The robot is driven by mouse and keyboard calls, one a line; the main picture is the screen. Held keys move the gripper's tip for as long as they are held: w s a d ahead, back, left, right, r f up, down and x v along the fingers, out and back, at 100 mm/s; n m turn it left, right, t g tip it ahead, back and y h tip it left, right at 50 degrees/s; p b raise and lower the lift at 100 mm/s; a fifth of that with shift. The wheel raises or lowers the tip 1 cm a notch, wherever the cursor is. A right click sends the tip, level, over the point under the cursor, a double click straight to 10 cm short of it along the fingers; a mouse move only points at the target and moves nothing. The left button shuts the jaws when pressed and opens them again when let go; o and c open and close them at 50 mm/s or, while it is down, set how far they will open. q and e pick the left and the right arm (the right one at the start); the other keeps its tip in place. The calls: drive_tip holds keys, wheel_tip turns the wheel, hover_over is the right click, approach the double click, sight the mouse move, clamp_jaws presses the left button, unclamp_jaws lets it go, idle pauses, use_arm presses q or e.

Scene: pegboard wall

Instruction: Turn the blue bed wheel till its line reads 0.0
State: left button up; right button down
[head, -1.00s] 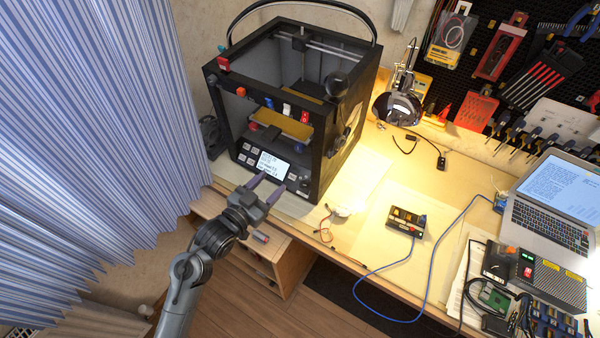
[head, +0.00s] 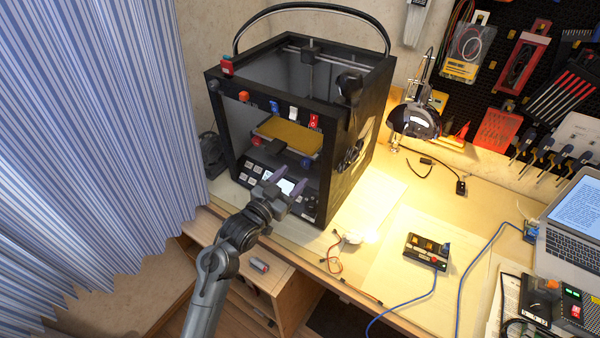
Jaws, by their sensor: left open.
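The black 3D printer (head: 334,190) stands on the wooden bench, its open front towards me. A small blue wheel (head: 305,162) shows under the front right of its yellow bed (head: 288,135); its line and reading are too small to make out. A red wheel (head: 256,141) is at the bed's left. My left gripper (head: 287,184) is open and empty, its purple fingers spread in front of the lit display, below and left of the blue wheel and apart from it. The fingers partly hide the display (head: 287,186). My right gripper is not in view.
Orange, blue, white and red parts, including a blue one (head: 274,106), sit along the printer's upper front bar. A lamp (head: 415,120) stands to its right. A small control box (head: 427,250) and laptop (head: 575,225) are farther right. A curtain (head: 90,140) hangs at the left.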

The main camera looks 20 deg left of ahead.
sight(304, 165)
use_arm(q)
drive_tip(key=shift+b+x, duration=0.35)
drive_tip(key=shift+x, duration=1.85)
drive_tip(key=shift+c, duration=0.4)
drive_tip(key=c, duration=1)
